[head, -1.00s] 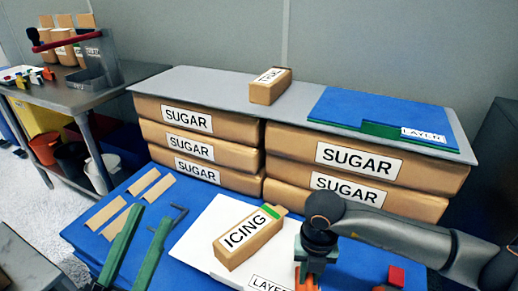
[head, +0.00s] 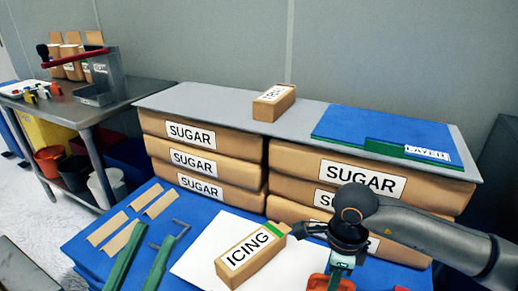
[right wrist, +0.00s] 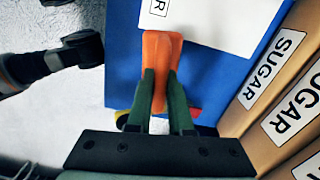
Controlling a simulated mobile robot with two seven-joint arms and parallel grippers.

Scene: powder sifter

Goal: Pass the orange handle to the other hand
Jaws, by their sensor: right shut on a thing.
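The orange handle (right wrist: 160,58) is between the green fingers of my right gripper (right wrist: 162,75) in the right wrist view, which are shut on it. In the head view, a piece of the handle (head: 318,283) shows at the bottom edge below my right gripper. My left gripper (head: 152,237) has its green fingers spread apart at the lower left of the head view. Nothing shows between them. It is well to the left of the handle, with the icing box between them in the picture.
A tan ICING box (head: 250,256) lies on a white sheet (head: 197,255) on the blue surface (head: 85,240). Tan strips (head: 108,228) lie at left. Stacked SUGAR bags (head: 200,160) stand behind, under a grey board (head: 215,97). A steel table (head: 75,118) stands at far left.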

